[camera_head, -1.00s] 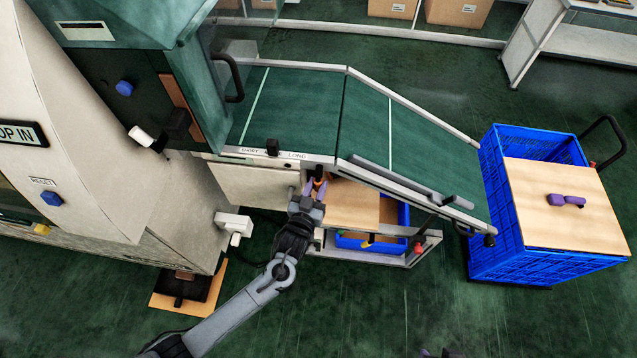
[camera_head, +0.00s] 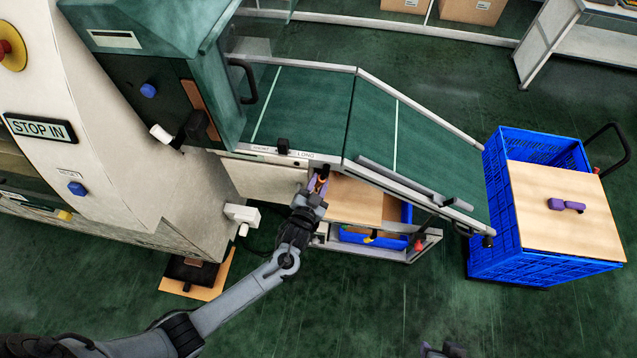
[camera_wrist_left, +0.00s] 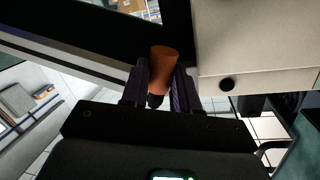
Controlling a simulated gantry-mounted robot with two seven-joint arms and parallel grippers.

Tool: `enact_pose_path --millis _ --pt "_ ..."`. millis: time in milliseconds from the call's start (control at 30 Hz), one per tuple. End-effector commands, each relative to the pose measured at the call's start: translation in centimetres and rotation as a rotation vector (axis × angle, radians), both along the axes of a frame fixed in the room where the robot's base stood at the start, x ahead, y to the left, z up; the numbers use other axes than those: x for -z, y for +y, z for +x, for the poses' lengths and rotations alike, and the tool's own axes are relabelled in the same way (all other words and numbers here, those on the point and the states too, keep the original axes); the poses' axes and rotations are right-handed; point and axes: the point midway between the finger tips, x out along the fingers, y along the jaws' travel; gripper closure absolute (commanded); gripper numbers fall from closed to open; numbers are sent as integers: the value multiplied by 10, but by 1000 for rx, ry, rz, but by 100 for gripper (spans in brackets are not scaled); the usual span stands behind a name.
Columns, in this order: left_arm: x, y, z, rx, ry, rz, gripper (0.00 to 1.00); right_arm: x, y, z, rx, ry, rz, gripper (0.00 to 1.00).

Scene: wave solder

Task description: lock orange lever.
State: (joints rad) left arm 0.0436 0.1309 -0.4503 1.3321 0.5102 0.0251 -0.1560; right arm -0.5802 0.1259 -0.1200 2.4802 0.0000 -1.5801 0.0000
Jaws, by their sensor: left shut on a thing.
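The orange lever (camera_wrist_left: 163,68) shows as a rounded orange handle in the left wrist view, with a dark stem below it. My left gripper (camera_wrist_left: 160,88) is shut on it, one purple finger on each side. In the head view the left gripper (camera_head: 318,182) is just below the front rail of the green conveyor, beside the white panel. Only a little orange shows between its fingers there. The lever's base is hidden. A dark and purple part of my right gripper (camera_head: 440,349) shows at the bottom edge; its fingers are not clear.
The green conveyor (camera_head: 315,105) slopes down right toward a blue crate (camera_head: 540,245) with a wooden board on top. A wooden shelf (camera_head: 350,200) and a blue bin (camera_head: 375,238) sit under the conveyor. The white machine (camera_head: 120,120) stands at left. The front floor is open.

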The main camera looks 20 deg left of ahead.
Motion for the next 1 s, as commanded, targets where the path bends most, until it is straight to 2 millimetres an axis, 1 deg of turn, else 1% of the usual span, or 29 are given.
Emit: enact_pose_path --millis 167,200,267,300,367,633,733,867,1000 --pt "0 0 0 0 0 0 100 0 0 0 0 0 0 57" --pt "0 0 0 0 0 0 69 0 0 0 0 0 0 57" --pt "0 0 0 0 0 0 60 0 0 0 1 0 1 57" --pt "0 0 0 0 0 -1 54 0 0 0 2 0 2 57" --pt "0 0 0 0 0 -1 45 0 1 0 2 0 3 57" --pt "0 0 0 0 0 -1 45 0 2 0 6 0 8 57" --pt "0 0 -4 0 0 -1 45 0 2 0 6 0 9 57" --pt "-2 -2 -16 0 1 -2 45 -2 2 0 6 0 9 57" --pt "-4 -4 -39 1 1 -3 45 -4 2 0 6 0 9 57"
